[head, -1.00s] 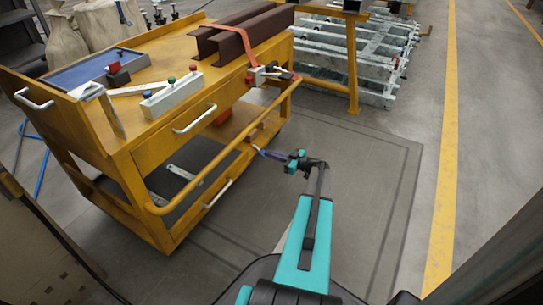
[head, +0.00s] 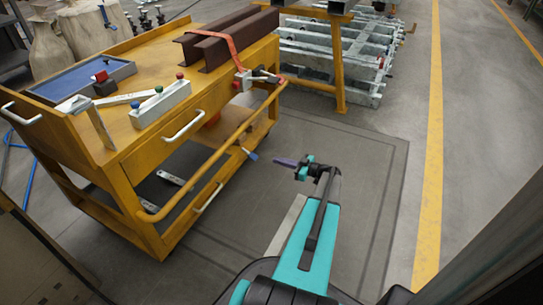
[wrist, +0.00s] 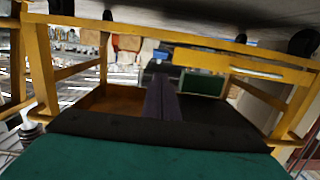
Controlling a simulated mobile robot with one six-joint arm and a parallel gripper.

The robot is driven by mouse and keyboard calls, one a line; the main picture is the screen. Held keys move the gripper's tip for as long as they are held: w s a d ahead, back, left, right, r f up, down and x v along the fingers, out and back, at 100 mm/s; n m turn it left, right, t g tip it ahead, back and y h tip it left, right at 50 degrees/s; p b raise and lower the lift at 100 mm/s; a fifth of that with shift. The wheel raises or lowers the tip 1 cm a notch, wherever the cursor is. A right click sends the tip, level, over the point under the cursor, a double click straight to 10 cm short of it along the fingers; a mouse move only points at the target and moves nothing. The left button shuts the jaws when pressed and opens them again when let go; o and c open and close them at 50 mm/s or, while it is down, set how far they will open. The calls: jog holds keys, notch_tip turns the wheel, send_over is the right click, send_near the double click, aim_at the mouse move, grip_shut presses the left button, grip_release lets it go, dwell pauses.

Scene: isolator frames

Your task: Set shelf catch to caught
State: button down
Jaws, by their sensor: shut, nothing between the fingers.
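A small lever with a blue end (head: 250,155) sticks out from the yellow rail on the near right side of the trolley (head: 150,205). It looks like the shelf catch, but it is too small to read its setting. My gripper (head: 276,160) is just right of the lever, with a visible gap between them. Its purple fingers are shut and empty, pointing toward the trolley. In the wrist view, the shut fingers (wrist: 162,98) point at the trolley frame. A blue piece (wrist: 187,57) shows on the yellow bar there; I cannot tell if it is the catch.
The trolley top carries brown steel beams (head: 228,40) under a red strap, a blue tray (head: 80,82) and a grey block with coloured knobs (head: 160,103). A clamp (head: 257,77) sits at the trolley's edge. Grey racks (head: 330,60) stand behind. The floor at right is clear.

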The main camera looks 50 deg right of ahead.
jog(key=shift+s+d+f, duration=0.15)
jog(key=shift+s, duration=0.7)
